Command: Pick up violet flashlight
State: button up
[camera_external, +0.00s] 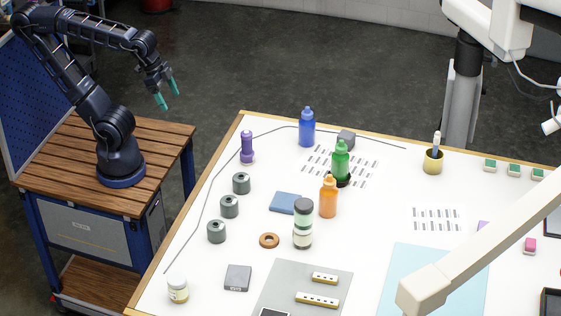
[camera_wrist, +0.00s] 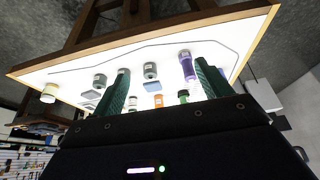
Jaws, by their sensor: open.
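The violet flashlight (camera_external: 247,147) stands upright near the left back part of the white table. In the wrist view the violet flashlight (camera_wrist: 187,66) appears just left of the right finger, in the gap between the fingers. My gripper (camera_external: 166,93) has teal fingertips and hangs in the air left of the table, apart from the flashlight. In the wrist view my gripper (camera_wrist: 162,68) is open, with two ribbed green fingers spread and nothing between them. The lower part of the flashlight is not clear in the wrist view.
The white table (camera_external: 200,270) holds several grey cylinders (camera_external: 241,183) in front of the flashlight. A blue bottle (camera_external: 307,128), a green bottle (camera_external: 341,162) and an orange bottle (camera_external: 328,197) stand to its right. A thin grey cable (camera_external: 205,203) runs left of it.

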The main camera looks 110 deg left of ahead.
jog(key=c, duration=0.3)
jog(key=shift+w, duration=0.1)
jog(key=m+g+h, duration=0.1)
jog(key=m+h, duration=0.2)
jog(key=m, duration=0.6)
send_over(248, 153)
jog(key=s+a, duration=0.3)
jog(key=a, duration=0.1)
notch_tip(248, 153, down, 9)
jog(key=shift+s+x, duration=0.2)
jog(key=shift+x, duration=2.6)
jog(key=shift+s+x, duration=0.2)
jog(key=shift+x, duration=2.6)
jog(key=shift+f, duration=0.15)
